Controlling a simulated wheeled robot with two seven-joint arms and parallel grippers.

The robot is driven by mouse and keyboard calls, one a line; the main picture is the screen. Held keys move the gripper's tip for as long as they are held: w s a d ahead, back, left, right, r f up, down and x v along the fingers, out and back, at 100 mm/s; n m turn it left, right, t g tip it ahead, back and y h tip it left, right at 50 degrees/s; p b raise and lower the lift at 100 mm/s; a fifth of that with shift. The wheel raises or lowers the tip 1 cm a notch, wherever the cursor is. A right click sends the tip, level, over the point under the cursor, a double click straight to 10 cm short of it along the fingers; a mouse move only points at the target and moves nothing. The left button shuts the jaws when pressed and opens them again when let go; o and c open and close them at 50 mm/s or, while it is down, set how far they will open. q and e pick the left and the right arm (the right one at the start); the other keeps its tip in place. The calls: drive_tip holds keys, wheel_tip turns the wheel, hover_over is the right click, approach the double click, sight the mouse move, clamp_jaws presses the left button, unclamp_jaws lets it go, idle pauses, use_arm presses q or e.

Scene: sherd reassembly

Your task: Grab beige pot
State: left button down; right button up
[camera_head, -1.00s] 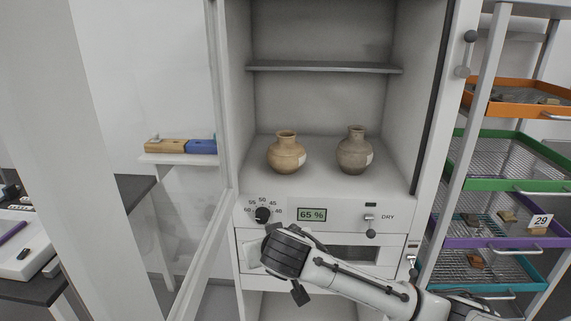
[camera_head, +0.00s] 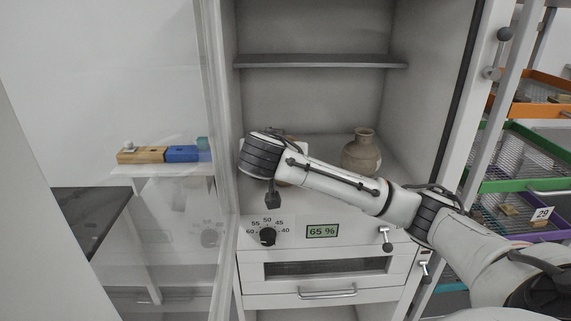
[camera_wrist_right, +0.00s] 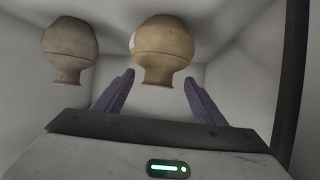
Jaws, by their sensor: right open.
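In the right wrist view, which shows the scene upside down, the beige pot (camera_wrist_right: 165,48) is ahead, with its neck between the two purple fingers of my right gripper (camera_wrist_right: 160,78). The fingers are open, with a gap on each side of the neck. In the head view my right arm crosses in front of the beige pot and hides most of it. The fingertips are also hidden there. My left gripper is not in view.
A grey-brown pot (camera_head: 361,155) stands to the right on the same cabinet floor, also in the wrist view (camera_wrist_right: 69,48). A shelf (camera_head: 320,61) is above. The glass door (camera_head: 170,230) stands open at left. Trays (camera_head: 530,150) are at right.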

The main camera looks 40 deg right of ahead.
drive_tip(key=x, duration=0.3)
drive_tip(key=r+x, duration=0.1)
drive_tip(key=shift+w+d+f, duration=0.1)
drive_tip(key=shift+d, duration=0.3)
drive_tip(key=shift+w+d+f, duration=0.25)
drive_tip(key=shift+w+d, duration=0.1)
drive_tip(key=shift+w, duration=0.05)
clamp_jaws()
